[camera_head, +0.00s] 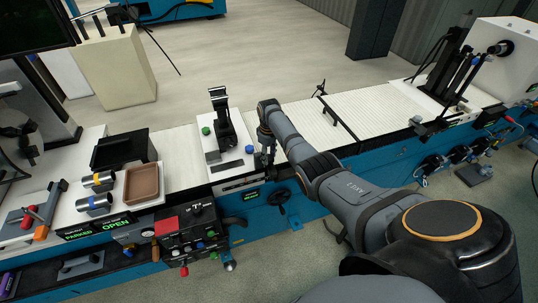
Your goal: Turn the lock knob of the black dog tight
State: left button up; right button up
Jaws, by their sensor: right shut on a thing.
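The black dog (224,122) appears to be the dark upright fitting on the white carriage (213,158) near the middle of the long bed. My right gripper (264,160) points down beside the carriage's right edge, to the right of the dark upright. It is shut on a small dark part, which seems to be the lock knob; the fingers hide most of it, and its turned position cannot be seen. My left gripper is not in view.
A black handwheel (279,197) is below on the blue front. A control box (190,228) and a brown tray (142,183) stand to the left. The pale bed (310,130) extends right, crossed by a dark bar.

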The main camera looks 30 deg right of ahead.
dwell(0.3)
jog(key=o, duration=1.2)
jog(key=shift+r, duration=0.1)
notch_tip(320, 180, up, 12)
jog(key=shift+f, duration=0.1)
